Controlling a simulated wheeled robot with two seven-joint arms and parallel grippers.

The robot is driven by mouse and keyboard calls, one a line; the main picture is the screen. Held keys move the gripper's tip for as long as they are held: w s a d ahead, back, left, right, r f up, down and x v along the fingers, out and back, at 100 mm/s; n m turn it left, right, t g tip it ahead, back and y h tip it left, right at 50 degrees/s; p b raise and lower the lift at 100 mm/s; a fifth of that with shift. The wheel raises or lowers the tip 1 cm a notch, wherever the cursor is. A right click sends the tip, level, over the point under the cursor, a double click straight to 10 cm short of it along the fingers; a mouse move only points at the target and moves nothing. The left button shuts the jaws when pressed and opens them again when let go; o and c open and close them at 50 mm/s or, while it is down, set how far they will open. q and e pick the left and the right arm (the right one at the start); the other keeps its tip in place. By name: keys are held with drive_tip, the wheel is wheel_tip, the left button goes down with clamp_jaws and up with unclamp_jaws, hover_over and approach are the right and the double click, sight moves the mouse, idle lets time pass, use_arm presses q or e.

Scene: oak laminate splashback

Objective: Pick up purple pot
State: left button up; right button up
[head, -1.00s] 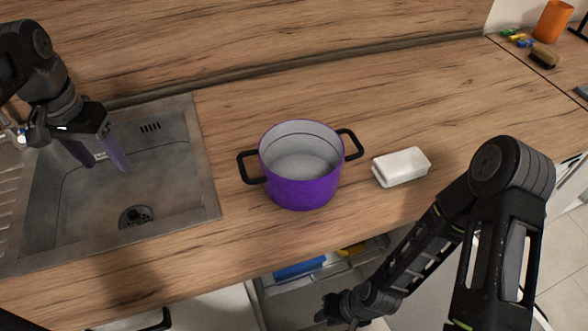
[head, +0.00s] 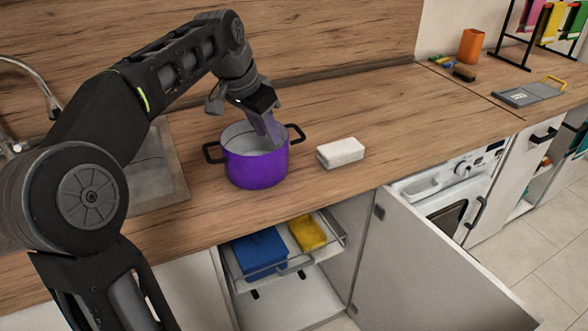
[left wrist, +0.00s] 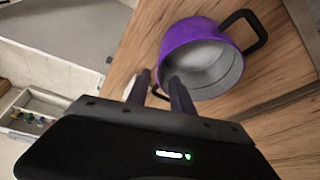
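The purple pot (head: 258,168), grey inside with two black side handles, stands upright on the wooden counter. My left gripper (head: 270,130) is above the right part of the pot, fingers pointing down. In the left wrist view the pot (left wrist: 205,55) is beyond the fingers, one handle clear at the upper right. The two fingers of my left gripper (left wrist: 160,82) are apart, with part of the other handle seen between them. One finger overlaps the pot's opening. I cannot tell whether they touch the pot. My right gripper is out of view.
A white block (head: 341,152) lies just right of the pot. The sink (head: 155,180) is at left, partly behind my arm. Below the counter, an open cabinet holds a blue item (head: 262,253) and a yellow item (head: 307,232); its door (head: 440,260) stands open.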

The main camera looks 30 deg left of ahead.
sight(276, 151)
use_arm(q)
drive_tip(key=shift+w+a+f, duration=0.1)
drive_tip(key=shift+a+f, duration=0.05)
drive_tip(key=shift+a, duration=0.1)
drive_tip(key=shift+f, duration=0.15)
drive_tip(key=shift+x, duration=1.15)
drive_tip(key=shift+x, duration=2.55)
drive_tip(key=shift+d, duration=0.15)
